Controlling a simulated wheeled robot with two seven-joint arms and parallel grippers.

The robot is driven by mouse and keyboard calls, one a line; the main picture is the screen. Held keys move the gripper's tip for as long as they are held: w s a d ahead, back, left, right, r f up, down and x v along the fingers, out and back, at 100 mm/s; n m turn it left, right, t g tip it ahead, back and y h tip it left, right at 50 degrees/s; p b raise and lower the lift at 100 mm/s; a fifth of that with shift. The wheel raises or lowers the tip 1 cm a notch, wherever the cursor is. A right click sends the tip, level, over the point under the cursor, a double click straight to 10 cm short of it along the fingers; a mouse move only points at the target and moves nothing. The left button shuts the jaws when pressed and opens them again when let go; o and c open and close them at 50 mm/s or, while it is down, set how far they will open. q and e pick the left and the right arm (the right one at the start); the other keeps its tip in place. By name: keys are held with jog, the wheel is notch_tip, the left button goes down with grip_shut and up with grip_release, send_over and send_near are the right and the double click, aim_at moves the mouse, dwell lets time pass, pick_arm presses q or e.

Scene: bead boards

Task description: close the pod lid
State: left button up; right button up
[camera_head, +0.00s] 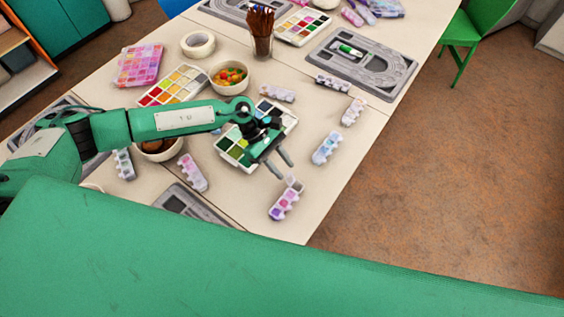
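My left gripper (282,166) reaches in from the left. Its two fingers are apart with nothing between them, above the table near a purple and pink bead pod (281,207). The pod lies just below the fingertips in the picture, near the table's front right edge. A small greyish piece at the pod's upper end looks like a raised lid flap, but it is too small to be sure. The gripper looks apart from it. Other pods lie around: a blue one (326,147), a pale one (353,111) and a pink one (192,172). My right gripper is not in view.
A green palette (234,153) lies partly under my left gripper. A bowl of colourful beads (229,77), a cup of brushes (262,45), a tape roll (198,44) and grey bead boards (380,72) stand further back. The table's right strip is mostly clear.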

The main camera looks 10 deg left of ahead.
pick_arm(q)
jog(key=shift+d+f, duration=0.15)
grip_shut()
jog(key=shift+s+d, duration=0.1)
